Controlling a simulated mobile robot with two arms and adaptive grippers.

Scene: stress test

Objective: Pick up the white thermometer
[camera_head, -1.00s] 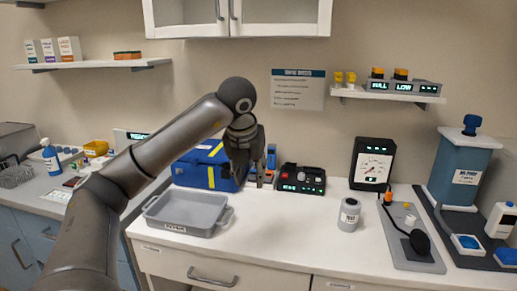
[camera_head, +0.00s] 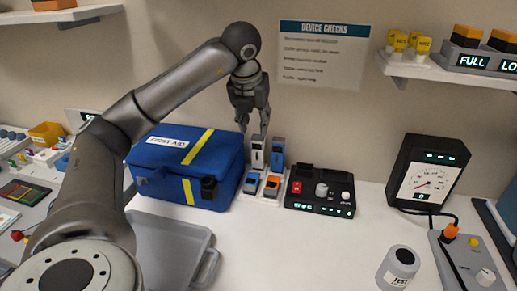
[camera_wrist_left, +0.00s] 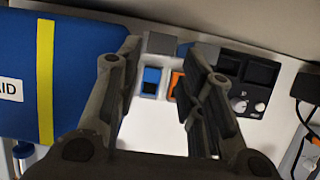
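A slim white upright device (camera_head: 257,153), which looks like the white thermometer, stands in a small white rack (camera_head: 245,196) between the blue first aid bag and the black control box. A similar blue upright device (camera_head: 278,154) stands just right of it. My left gripper (camera_head: 254,128) points down just above the white device, fingers apart. In the left wrist view the gripper (camera_wrist_left: 165,52) is open with nothing held between its fingers. Grey tops of upright devices show near the fingertips; I cannot tell for sure which is the white one's. My right gripper is not in view.
The first aid bag (camera_head: 187,165) is close on the left, the black control box (camera_head: 320,190) close on the right. Small blue (camera_head: 251,185) and orange (camera_head: 273,186) devices sit at the rack's front. A grey tray (camera_head: 165,250) lies in front.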

